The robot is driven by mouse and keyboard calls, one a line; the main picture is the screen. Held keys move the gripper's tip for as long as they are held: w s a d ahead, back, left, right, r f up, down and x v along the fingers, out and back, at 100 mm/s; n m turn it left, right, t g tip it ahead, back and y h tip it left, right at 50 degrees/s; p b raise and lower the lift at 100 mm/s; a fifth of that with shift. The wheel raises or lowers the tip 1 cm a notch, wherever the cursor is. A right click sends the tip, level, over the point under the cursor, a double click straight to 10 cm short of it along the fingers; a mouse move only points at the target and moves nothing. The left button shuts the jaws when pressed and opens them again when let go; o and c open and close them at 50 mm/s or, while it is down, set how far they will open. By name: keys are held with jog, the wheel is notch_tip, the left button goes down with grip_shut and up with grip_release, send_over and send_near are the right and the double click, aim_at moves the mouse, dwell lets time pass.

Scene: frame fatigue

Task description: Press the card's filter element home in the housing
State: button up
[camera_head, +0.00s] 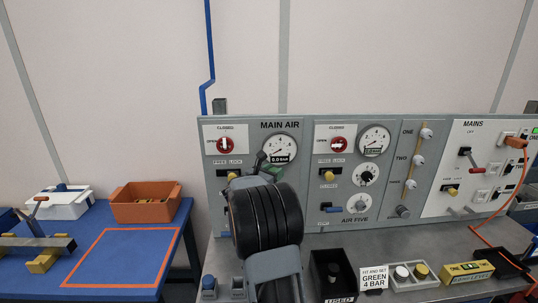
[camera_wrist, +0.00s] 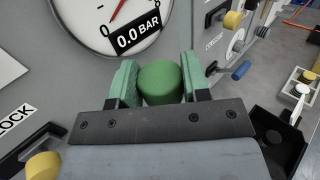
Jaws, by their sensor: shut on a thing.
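My gripper (camera_wrist: 160,78) is shut on a green filter element (camera_wrist: 159,84), a round cylinder between its two green-padded fingers. In the head view my gripper (camera_head: 266,168) is at the MAIN AIR panel (camera_head: 240,190), just below the pressure gauge (camera_head: 279,149). The gauge reads 0.0 bar and also shows in the wrist view (camera_wrist: 125,20). The card (camera_head: 374,278) on the bench reads FIT AND SET GREEN 4 BAR. The housing is hidden behind my gripper and the element, so I cannot tell how deep the element sits.
A black USED bin (camera_head: 316,262) and a tray (camera_head: 422,283) with a white and a yellow element stand on the bench. A yellow block (camera_head: 468,271) lies right of them. An orange cable (camera_head: 478,236) hangs at right. A blue table (camera_head: 100,215) stands left.

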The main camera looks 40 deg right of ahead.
jog(key=shift+s+d+r+m+g, duration=0.15)
jog(key=shift+d+r+m+g, duration=0.25)
jog(key=shift+d+r, duration=0.65)
jog(key=shift+a+f, duration=0.1)
jog(key=shift+a, duration=0.15)
jog(key=shift+f+b, duration=2.45)
jog(key=shift+f, duration=0.4)
jog(key=shift+f, duration=2.85)
dwell(0.7)
jog(key=o, duration=0.9)
jog(key=shift+f, duration=0.15)
